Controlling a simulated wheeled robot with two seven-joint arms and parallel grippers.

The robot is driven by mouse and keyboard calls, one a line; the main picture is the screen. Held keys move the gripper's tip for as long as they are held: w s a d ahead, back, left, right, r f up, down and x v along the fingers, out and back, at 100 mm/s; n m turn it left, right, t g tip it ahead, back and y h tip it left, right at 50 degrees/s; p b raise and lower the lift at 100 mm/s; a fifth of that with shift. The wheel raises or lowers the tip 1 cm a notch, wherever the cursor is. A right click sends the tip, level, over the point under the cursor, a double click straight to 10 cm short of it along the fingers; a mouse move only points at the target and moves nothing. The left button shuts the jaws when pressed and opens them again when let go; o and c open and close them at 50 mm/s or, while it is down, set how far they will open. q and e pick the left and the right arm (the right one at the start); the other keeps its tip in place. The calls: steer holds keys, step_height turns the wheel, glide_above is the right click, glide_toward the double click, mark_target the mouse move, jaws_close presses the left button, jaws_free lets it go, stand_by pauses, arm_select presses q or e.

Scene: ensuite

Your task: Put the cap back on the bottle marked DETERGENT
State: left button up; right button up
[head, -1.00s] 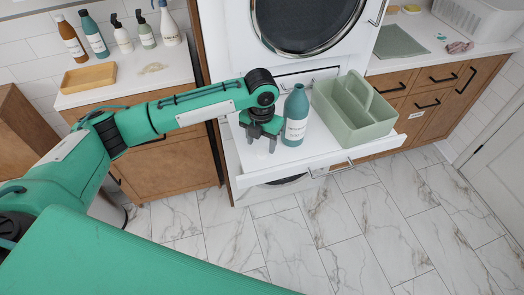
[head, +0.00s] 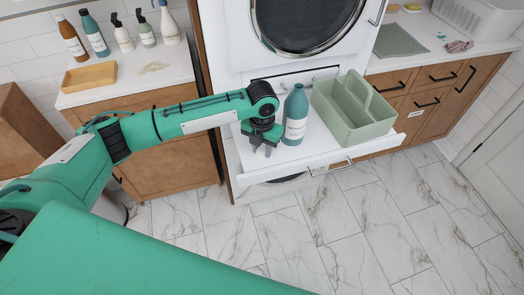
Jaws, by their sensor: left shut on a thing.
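A teal bottle (head: 295,116) with a white label stands upright on the white pull-out shelf (head: 285,161). The label is too small to read, and I see no separate cap on its narrow neck. My left gripper (head: 262,150) points down just left of the bottle, low over the shelf. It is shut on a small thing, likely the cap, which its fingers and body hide. My right gripper is not in view.
A green caddy (head: 350,115) with a handle stands right of the bottle. The washing machine (head: 305,25) rises behind. A left counter holds several bottles, with another teal bottle (head: 94,36) among them, and a wooden tray (head: 89,78). The marble floor in front is clear.

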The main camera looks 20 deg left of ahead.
mark_target(262, 150)
arm_select(q)
step_height(262, 150, up, 20)
steer(key=b, duration=0.2)
stand_by(0.4)
